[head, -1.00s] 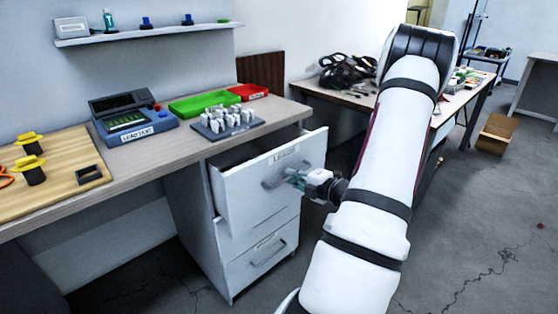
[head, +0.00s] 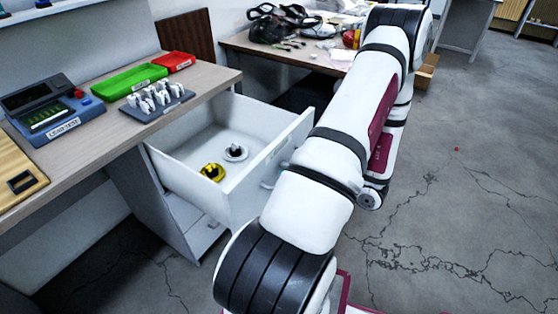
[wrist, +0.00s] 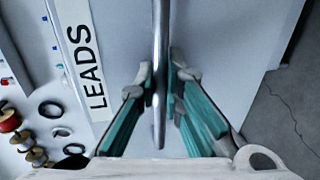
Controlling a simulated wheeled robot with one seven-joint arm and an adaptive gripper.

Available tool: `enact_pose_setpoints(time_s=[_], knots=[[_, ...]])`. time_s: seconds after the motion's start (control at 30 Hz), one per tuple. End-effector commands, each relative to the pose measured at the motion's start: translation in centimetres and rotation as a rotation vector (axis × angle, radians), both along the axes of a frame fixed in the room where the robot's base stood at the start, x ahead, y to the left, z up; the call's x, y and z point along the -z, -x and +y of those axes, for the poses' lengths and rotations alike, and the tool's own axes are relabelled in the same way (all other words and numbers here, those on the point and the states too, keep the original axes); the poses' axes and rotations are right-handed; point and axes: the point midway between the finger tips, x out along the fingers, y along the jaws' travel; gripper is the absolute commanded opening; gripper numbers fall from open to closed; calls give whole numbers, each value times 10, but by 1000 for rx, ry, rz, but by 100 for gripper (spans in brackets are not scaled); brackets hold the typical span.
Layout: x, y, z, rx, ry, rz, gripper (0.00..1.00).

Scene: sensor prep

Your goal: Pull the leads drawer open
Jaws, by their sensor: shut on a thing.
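The leads drawer (head: 240,200) stands well out from the cabinet under the bench in the head view. Its inside shows a yellow-and-black item (head: 212,172) and a white-and-dark item (head: 235,152). In the wrist view the drawer front carries a label reading LEADS (wrist: 82,60) and a metal bar handle (wrist: 160,70). My gripper (wrist: 159,80) has its fingers on either side of the handle and is shut on it. In the head view my arm hides the gripper and most of the handle.
On the bench (head: 110,135) are a blue tester (head: 50,110), a green tray (head: 130,82), a red tray (head: 174,62) and a grey rack of small parts (head: 157,102). A cluttered second table (head: 290,55) stands behind. The cracked floor at right is mostly clear.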

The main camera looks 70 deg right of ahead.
Motion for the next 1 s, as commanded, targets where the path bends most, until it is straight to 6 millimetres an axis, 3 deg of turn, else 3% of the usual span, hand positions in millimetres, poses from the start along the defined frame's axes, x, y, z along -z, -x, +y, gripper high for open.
enact_pose_setpoints(time_s=[0.5, 0.57, 1.0], knots=[[0, 8, 1, 0, 2, 0, 0], [0, 8, 1, 0, 2, 1, 18], [-1, 16, 3, 3, 2, 2, 18]])
